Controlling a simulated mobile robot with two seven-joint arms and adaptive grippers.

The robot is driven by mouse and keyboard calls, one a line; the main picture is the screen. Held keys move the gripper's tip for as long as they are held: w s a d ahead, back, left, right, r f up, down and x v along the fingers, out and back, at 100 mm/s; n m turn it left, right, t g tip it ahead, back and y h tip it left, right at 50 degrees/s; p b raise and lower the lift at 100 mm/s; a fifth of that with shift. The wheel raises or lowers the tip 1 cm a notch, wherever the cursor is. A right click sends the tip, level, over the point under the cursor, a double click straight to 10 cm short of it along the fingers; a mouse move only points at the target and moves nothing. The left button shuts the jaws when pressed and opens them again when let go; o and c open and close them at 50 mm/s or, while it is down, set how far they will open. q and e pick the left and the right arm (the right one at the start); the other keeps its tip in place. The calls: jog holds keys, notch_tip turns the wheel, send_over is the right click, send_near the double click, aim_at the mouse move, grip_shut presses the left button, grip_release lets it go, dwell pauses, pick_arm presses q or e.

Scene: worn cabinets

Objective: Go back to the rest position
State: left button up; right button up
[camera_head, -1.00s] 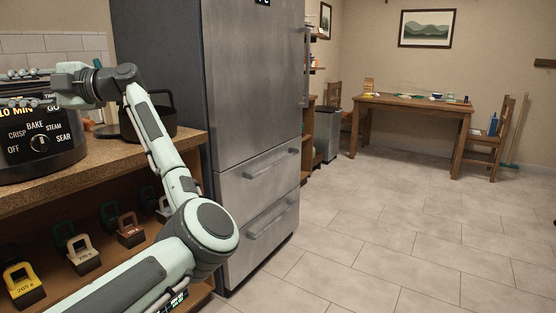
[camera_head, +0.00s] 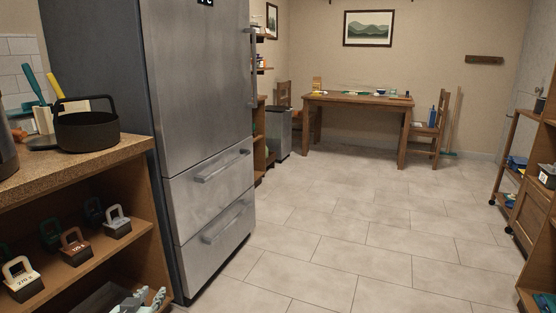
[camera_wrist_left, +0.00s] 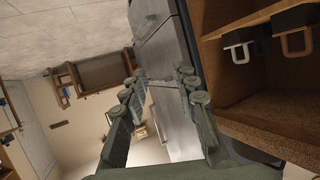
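My left gripper (camera_head: 145,300) shows only in part at the bottom edge of the head view, low in front of the counter's open shelf. In the left wrist view my left gripper (camera_wrist_left: 159,82) has its two fingers spread apart with nothing between them. My right gripper is not in view.
The counter (camera_head: 80,165) with a black pot (camera_head: 87,132) stands at left, above a shelf of handled weights (camera_head: 117,224). A steel fridge (camera_head: 200,110) stands beside it. The tiled floor (camera_head: 350,220) is clear. A wooden table (camera_head: 358,101) is at the back, a wooden cart (camera_head: 530,205) at right.

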pick_arm(q)
jog(key=s+d+f+g, duration=0.2)
jog(key=s+f+g, duration=0.1)
jog(key=s+f, duration=0.5)
jog(key=s+d+f+m+g, duration=0.1)
jog(key=s+f+g, duration=0.3)
jog(key=s, duration=1)
jog(key=s+d+f+g, duration=0.3)
jog(key=s+f+g, duration=0.1)
jog(key=s+f, duration=0.7)
jog(key=shift+s+f+m, duration=0.3)
jog(key=shift+m, duration=0.1)
